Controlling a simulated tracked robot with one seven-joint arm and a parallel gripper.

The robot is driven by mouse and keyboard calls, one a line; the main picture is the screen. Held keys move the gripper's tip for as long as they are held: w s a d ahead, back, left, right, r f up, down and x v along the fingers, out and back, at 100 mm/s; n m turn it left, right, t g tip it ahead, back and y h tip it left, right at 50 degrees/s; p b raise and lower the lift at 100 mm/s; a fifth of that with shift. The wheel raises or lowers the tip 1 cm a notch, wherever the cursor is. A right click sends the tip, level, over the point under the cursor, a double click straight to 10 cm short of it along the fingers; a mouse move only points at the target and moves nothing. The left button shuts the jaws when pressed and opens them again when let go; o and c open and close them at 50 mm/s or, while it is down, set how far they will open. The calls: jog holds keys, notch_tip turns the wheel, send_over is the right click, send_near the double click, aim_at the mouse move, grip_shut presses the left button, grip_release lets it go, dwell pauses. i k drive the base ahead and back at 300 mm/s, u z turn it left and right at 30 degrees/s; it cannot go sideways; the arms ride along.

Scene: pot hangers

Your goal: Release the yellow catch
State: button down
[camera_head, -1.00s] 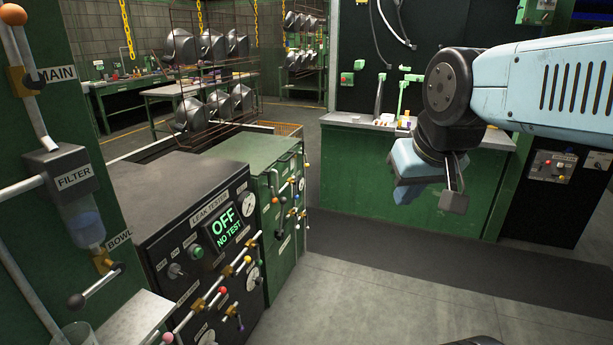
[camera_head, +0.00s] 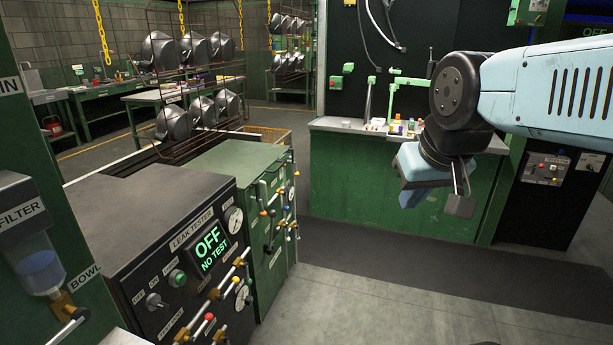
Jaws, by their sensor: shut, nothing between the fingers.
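I cannot pick out the yellow catch for certain. A small yellow knob (camera_head: 238,262) shows on the front of the black leak tester (camera_head: 150,200) at the lower left, among knobs of other colours. My gripper (camera_head: 460,205) hangs at the right on my pale blue arm, pointing down. Its grey fingers are shut and empty. It is well to the right of the leak tester and appears in front of the green workbench (camera_head: 395,185), touching nothing that I can see.
A green cabinet (camera_head: 270,215) with coloured levers adjoins the leak tester, whose display reads "OFF NO TEST". Wire hangers with metal pots (camera_head: 200,50) hang behind from yellow chains (camera_head: 103,35). The filter panel (camera_head: 30,230) stands close at left. The floor (camera_head: 370,310) ahead is clear.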

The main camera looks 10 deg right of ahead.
aim_at(296, 174)
jog(key=z, duration=0.4)
jog(key=i, duration=1.25)
jog(key=z, duration=0.35)
